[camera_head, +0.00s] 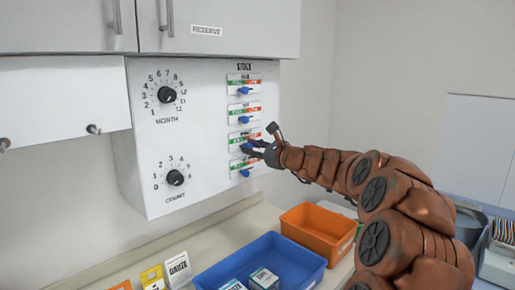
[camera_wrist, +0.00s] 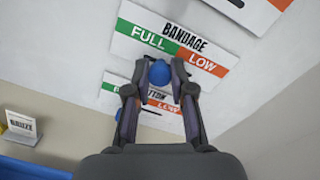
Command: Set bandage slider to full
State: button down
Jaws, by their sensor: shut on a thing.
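The bandage label (camera_wrist: 176,38) shows a green FULL part at left and a red LOW part at right. It appears to be the third label down on the white wall panel (camera_head: 212,120) in the head view, partly hidden by my gripper (camera_head: 253,147). The blue bandage slider knob (camera_wrist: 160,73) sits just below the label, around the middle between FULL and LOW. In the wrist view, my gripper (camera_wrist: 159,80) has one finger on each side of the knob and is shut on it.
The cotton label (camera_wrist: 150,97) is close below, with its blue knob (camera_wrist: 119,115) toward the left. Two more sliders are above, and the month dial (camera_head: 167,95) and count dial (camera_head: 175,177) are left. A blue bin (camera_head: 225,270) and an orange bin (camera_head: 310,220) stand below.

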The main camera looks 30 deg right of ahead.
jog(key=shift+s+a+f, duration=0.1)
jog(key=shift+s+a, duration=0.05)
jog(key=shift+a, duration=0.75)
jog(key=c, duration=1)
grip_release()
jog(key=shift+a, duration=0.15)
jog(key=shift+s+d, duration=0.2)
jog(key=shift+s+d, duration=0.15)
jog(key=shift+s, duration=0.15)
jog(key=v, duration=1.1)
jog(key=shift+a, duration=0.2)
